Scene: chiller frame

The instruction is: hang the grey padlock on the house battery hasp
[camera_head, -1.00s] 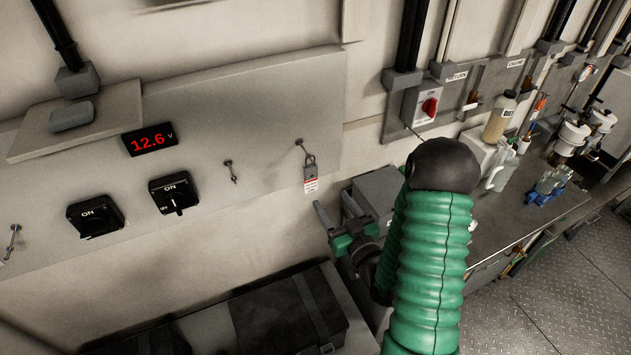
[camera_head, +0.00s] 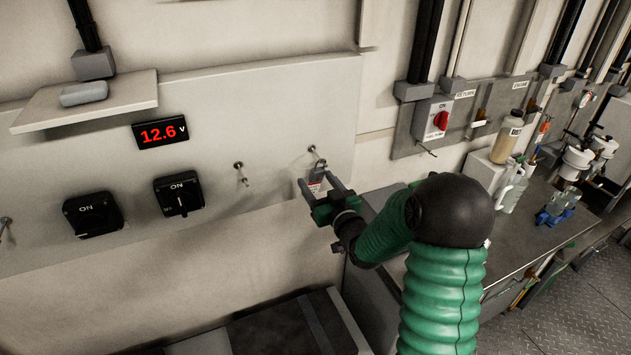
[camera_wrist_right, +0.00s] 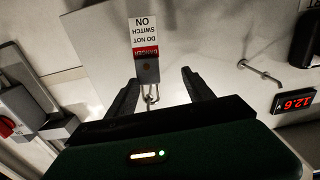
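The grey padlock (camera_head: 319,171) hangs by its shackle from a hook on the wall panel, with a red-and-white danger tag on it. In the right wrist view the padlock (camera_wrist_right: 147,71) shows between the finger tips, nearer the left finger. My right gripper (camera_head: 314,178) is open at the padlock, its fingers not closed on it. Two black rotary switches marked ON, a left one (camera_head: 92,214) and a right one (camera_head: 178,195), are on the panel. I cannot tell which part is the house battery hasp. My left gripper is not in view.
A bare peg (camera_head: 240,172) sticks out of the panel left of the padlock. A red 12.6 V display (camera_head: 160,133) and a small shelf (camera_head: 120,104) are above the switches.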

